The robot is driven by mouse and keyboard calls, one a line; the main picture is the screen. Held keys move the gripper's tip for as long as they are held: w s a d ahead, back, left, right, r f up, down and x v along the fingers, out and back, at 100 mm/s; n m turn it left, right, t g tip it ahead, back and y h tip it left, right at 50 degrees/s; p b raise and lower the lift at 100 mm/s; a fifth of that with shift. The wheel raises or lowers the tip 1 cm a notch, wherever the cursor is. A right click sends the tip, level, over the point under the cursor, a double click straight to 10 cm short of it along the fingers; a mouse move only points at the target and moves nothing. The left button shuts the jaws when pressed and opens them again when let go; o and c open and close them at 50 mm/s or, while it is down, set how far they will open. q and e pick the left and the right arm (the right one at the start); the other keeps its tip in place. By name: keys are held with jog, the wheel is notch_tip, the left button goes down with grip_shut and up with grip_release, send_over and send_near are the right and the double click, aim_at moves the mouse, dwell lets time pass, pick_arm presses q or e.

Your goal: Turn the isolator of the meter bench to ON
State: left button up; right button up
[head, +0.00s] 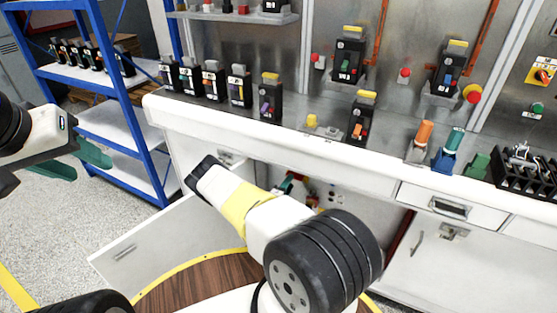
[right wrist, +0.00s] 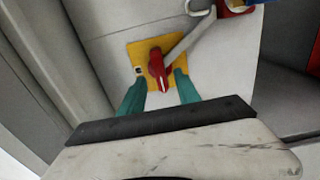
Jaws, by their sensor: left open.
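A red rotary handle (right wrist: 158,70) sits on a yellow plate (right wrist: 146,58) on a pale surface in the right wrist view. It looks like the isolator; its pale-tipped pointer end points down and slightly right. My right gripper (right wrist: 160,82) has its two teal fingers apart, one on each side of the handle's lower end. I cannot tell whether they touch it. In the head view my right arm reaches down before the bench's open lower cupboard and hides much of it. My left gripper (head: 76,160) is open and empty at the left, away from the bench.
A pale lever or rod (right wrist: 190,36) runs close beside the handle. The white bench (head: 180,112) carries several black breakers along its top. An open cupboard door (head: 150,245) stands out at the lower left. A blue shelf rack (head: 98,72) stands behind my left gripper.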

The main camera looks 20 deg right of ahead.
jog(key=x, duration=0.6)
jog(key=shift+a, duration=0.1)
grip_shut()
